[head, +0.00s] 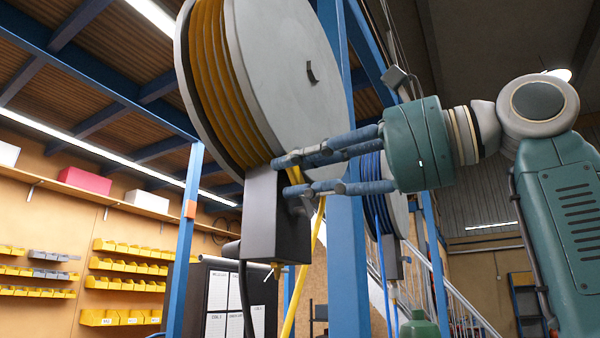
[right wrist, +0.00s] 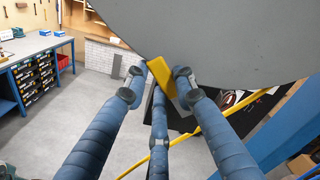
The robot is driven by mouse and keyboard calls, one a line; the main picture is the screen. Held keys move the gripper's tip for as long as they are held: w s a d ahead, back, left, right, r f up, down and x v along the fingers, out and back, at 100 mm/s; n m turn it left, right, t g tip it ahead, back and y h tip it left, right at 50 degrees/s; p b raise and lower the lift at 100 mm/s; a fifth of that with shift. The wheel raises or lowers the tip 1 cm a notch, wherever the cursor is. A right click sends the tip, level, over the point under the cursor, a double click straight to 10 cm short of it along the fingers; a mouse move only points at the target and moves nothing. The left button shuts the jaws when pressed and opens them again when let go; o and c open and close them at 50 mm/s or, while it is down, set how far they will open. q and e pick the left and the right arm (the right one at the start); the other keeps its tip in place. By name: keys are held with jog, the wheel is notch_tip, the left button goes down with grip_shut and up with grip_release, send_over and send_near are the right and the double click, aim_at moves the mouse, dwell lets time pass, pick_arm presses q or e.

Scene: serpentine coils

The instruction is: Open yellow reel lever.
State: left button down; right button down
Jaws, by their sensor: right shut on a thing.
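The yellow reel (head: 285,60) is a large grey-flanged drum wound with yellow hose, high in the head view. A dark grey box (head: 262,215) sits under it. The yellow lever (head: 295,172) is small and shows beside the top of the box, partly hidden by fingers. It also shows in the right wrist view (right wrist: 160,72), tilted, below the reel's flange. My right gripper (head: 287,177) comes in from the right, its three blue fingers shut around the lever; the fingertips also show in the right wrist view (right wrist: 160,80). My left gripper is not in view.
A yellow hose (head: 304,275) hangs down beside the box. A blue post (head: 345,230) stands behind my right gripper, with a blue-hose reel (head: 398,205) beyond. A stair rail (head: 455,295) is at the right. Shelves with yellow bins (head: 125,268) line the left wall.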

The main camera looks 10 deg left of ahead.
dwell(0.4)
jog(key=c, duration=1.4)
grip_release()
jog(key=shift+d, duration=0.1)
jog(key=shift+d, duration=0.1)
jog(key=v, duration=0.7)
jog(key=shift+s+d, duration=0.15)
jog(key=shift+d, duration=0.2)
